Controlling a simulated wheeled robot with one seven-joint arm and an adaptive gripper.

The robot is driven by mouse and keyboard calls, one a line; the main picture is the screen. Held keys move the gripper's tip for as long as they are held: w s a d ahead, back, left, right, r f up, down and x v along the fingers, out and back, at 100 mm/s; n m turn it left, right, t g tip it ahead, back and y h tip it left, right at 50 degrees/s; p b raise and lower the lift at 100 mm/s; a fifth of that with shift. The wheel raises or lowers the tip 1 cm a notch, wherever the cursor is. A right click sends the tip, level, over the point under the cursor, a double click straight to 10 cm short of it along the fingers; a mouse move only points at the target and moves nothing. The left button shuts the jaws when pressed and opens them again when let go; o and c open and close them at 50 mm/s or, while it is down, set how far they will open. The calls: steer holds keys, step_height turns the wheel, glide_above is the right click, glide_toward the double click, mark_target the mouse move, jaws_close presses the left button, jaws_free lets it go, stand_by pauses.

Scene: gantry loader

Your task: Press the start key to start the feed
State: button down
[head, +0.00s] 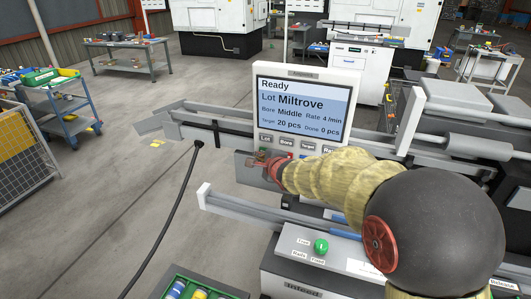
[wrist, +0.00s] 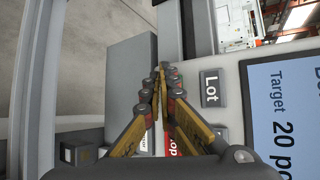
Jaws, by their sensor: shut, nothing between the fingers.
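The control panel's screen (head: 303,108) reads Ready, Lot Miltrove, Bore Middle, Rate 4 /min, Target 20 pcs, Done 0 pcs. Below it is a row of grey keys, with the Lot key (head: 265,138) at its left end; the Lot key also shows in the wrist view (wrist: 211,88). My gripper (head: 262,158) is shut and empty, its tips at the panel's lower left, below the Lot key. In the wrist view the shut fingertips (wrist: 160,75) lie left of the Lot key. A red key ending in "op" (wrist: 173,147) shows between the fingers. I cannot make out the start key; my fingers cover part of that area.
A green knob (head: 321,246) sits on the light housing below the panel. Grey rails (head: 235,206) run beside and below the panel. A black cable (head: 165,232) hangs at left. A green crate (head: 190,278) with several cylinders stands at the bottom.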

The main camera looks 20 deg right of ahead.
steer(key=shift+w+d+p, duration=0.45)
steer(key=shift+w+p, duration=0.15)
steer(key=shift+p, duration=0.6)
stand_by(0.6)
steer(key=shift+s+a, duration=0.1)
stand_by(0.4)
steer(key=shift+s+a, duration=0.35)
steer(key=shift+s, duration=0.2)
steer(key=s+a+b, duration=0.1)
steer(key=s, duration=0.1)
steer(key=s+a+b, duration=0.2)
stand_by(0.4)
stand_by(0.5)
